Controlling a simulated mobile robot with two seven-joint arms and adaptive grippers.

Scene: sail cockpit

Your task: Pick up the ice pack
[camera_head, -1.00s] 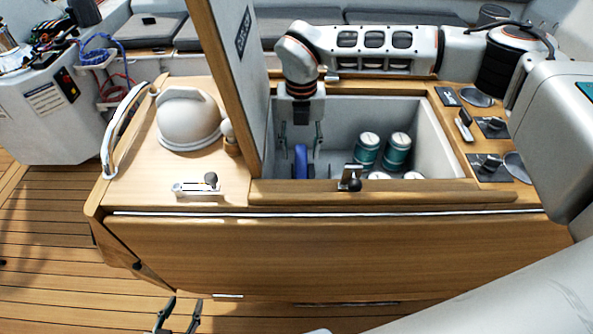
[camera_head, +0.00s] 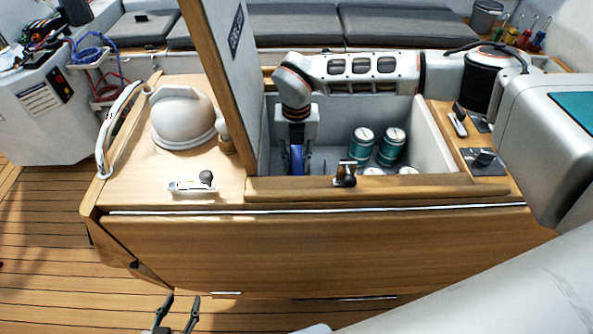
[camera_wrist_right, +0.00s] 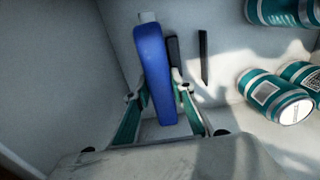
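The blue ice pack (camera_head: 297,158) stands on edge inside the open cool box at its left end. It also shows in the right wrist view (camera_wrist_right: 155,75). My right gripper (camera_head: 297,150) reaches down into the box from above. Its fingers lie on both sides of the pack and appear drawn in against it (camera_wrist_right: 158,88); the far pad is partly hidden behind the pack. I cannot tell whether the pack is clear of the box floor. My left gripper (camera_head: 176,312) is open and empty, low at the bottom edge, in front of the cabinet.
Teal cans (camera_head: 391,146) stand in the box to the right of the pack. A raised wooden lid (camera_head: 222,70) stands at the box's left edge. A latch (camera_head: 345,175) sits on the front rim. A white domed object (camera_head: 182,118) rests on the left counter.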

